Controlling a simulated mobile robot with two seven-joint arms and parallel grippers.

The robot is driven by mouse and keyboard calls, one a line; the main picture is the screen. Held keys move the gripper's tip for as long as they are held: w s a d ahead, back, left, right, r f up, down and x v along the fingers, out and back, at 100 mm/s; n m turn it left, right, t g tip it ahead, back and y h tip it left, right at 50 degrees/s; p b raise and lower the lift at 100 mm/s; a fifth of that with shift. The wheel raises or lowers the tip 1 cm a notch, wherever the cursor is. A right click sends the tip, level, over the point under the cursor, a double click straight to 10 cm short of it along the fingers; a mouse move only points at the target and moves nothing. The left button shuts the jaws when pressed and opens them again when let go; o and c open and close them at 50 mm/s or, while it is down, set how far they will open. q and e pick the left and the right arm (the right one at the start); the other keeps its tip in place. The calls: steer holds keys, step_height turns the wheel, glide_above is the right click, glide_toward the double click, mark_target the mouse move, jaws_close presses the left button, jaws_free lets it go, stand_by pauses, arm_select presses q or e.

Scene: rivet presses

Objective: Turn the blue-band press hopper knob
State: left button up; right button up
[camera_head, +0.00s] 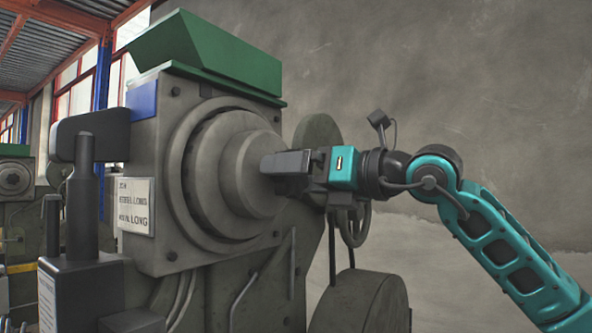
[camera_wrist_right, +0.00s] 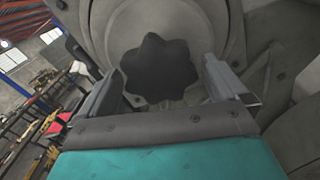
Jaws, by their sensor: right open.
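The press (camera_head: 150,190) has a grey-green body, a blue band (camera_head: 142,101) on its upper left and a green hopper (camera_head: 205,50) on top. A dark star-shaped knob (camera_wrist_right: 158,68) shows in the right wrist view, in front of the round grey housing. My right gripper (camera_head: 266,164) is in front of the round housing (camera_head: 240,165) in the head view and hides the knob there. Its two fingers are apart, one on each side of the knob. I cannot tell whether either touches it. My left gripper is not in view.
A white label plate (camera_head: 136,206) is on the press face. A handwheel (camera_head: 355,226) and a large round drum (camera_head: 362,304) stand below my right gripper. Dark upright posts (camera_head: 82,200) stand at the left front. The wall side at right is open.

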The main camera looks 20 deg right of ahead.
steer(key=shift+w+a, duration=0.15)
steer(key=shift+w, duration=0.05)
steer(key=c, duration=1)
steer(key=shift+n, duration=0.3)
